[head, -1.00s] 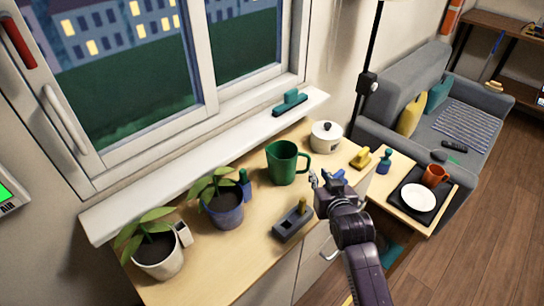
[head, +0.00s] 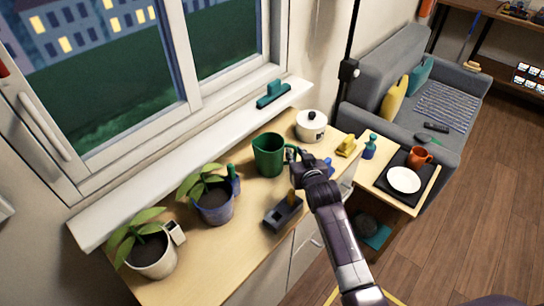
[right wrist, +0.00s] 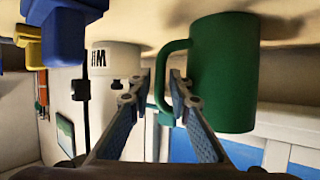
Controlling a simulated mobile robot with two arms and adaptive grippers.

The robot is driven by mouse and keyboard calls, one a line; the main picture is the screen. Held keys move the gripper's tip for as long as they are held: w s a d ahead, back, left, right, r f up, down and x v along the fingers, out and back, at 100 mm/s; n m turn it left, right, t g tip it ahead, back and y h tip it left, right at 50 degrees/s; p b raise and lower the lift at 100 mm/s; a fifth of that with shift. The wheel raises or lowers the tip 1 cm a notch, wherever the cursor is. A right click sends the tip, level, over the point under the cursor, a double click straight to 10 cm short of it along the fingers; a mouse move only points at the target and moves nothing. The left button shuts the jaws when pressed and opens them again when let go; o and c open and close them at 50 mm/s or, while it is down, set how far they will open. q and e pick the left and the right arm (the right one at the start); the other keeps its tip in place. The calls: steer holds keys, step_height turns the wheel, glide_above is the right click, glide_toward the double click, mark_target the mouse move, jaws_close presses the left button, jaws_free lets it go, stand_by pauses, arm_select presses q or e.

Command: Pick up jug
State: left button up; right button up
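The green jug (head: 268,157) stands upright on the wooden counter, its handle (head: 291,153) to the right. In the right wrist view the jug (right wrist: 224,75) shows large and turned over, and its handle (right wrist: 163,62) reaches between my fingers. My right gripper (head: 299,163) is at the handle side of the jug. Its two fingers (right wrist: 160,84) are apart, one on each side of the handle's outer bar. Whether they touch it I cannot tell. My left gripper is not in view.
A white lidded pot (head: 311,127) stands behind the jug. A grey block-shaped tool (head: 283,213) and a plant in a blue pot (head: 214,208) are nearer. A yellow object (head: 347,147) lies right of the pot. A side table holds a black tray (head: 421,187) with a plate and mug.

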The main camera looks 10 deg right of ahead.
steer(key=shift+w, duration=0.1)
jaws_close()
stand_by(0.5)
steer(key=shift+r, duration=0.15)
step_height(320, 180, up, 20)
steer(key=b, duration=0.1)
steer(key=shift+f, duration=0.2)
stand_by(0.9)
